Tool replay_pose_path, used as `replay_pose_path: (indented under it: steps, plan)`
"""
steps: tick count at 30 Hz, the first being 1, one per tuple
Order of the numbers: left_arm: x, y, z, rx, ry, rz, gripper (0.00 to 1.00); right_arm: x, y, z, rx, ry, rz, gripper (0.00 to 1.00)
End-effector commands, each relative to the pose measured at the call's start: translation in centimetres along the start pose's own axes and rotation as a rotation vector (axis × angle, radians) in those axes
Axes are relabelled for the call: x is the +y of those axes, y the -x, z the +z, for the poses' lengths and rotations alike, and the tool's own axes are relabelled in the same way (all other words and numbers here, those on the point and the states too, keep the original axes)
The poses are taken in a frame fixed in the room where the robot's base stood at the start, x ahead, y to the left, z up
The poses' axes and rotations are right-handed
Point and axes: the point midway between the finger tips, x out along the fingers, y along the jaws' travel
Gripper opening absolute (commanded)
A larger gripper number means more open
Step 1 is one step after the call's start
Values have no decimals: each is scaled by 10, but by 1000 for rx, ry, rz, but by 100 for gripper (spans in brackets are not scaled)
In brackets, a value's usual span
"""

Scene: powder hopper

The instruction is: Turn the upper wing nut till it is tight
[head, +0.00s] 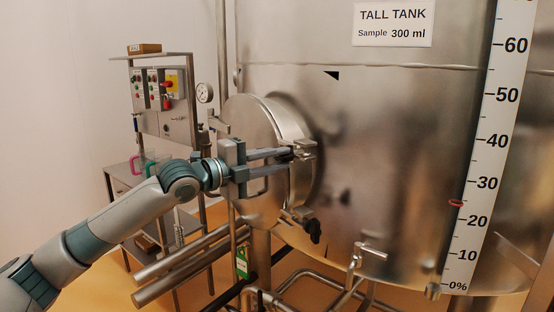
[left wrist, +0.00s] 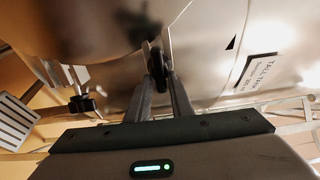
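The round steel manway door (head: 255,125) sits at the tank's left side. The upper wing nut is at the clamp (head: 304,148) on the door's right rim, largely hidden by my fingers in the head view. In the left wrist view the dark upper wing nut (left wrist: 156,58) stands between my fingertips. My left gripper (head: 291,154) reaches it from the left, its fingers close together and apparently shut on it; it also shows in the left wrist view (left wrist: 160,80). The black lower wing nut (head: 314,231) hangs at the lower clamp, also visible in the left wrist view (left wrist: 82,104). My right gripper is out of view.
The tall tank (head: 390,130) with its level scale (head: 490,140) fills the right. A control box (head: 160,90) and a gauge (head: 205,92) stand behind my left arm. Pipes (head: 190,265) run below the door. A green tag (head: 243,262) hangs there.

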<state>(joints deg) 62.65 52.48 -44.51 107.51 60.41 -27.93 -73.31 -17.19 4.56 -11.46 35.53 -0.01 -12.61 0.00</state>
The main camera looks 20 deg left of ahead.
Motion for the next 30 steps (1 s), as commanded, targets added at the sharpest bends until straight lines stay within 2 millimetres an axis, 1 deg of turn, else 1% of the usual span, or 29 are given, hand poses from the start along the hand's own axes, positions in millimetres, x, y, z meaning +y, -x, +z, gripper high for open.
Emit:
replay_pose_path:
  steps: [11, 17, 23, 30]
  plan:
    - [0, 1, 1, -1, 1, -1, 31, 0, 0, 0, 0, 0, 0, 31]
    - [0, 10, 1, -2, 0, -2, 31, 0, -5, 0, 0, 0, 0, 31]
    - [2, 34, 1, -3, -1, -1, 31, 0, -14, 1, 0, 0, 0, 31]
    - [3, 74, 1, -3, -1, 0, 31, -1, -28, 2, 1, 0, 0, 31]
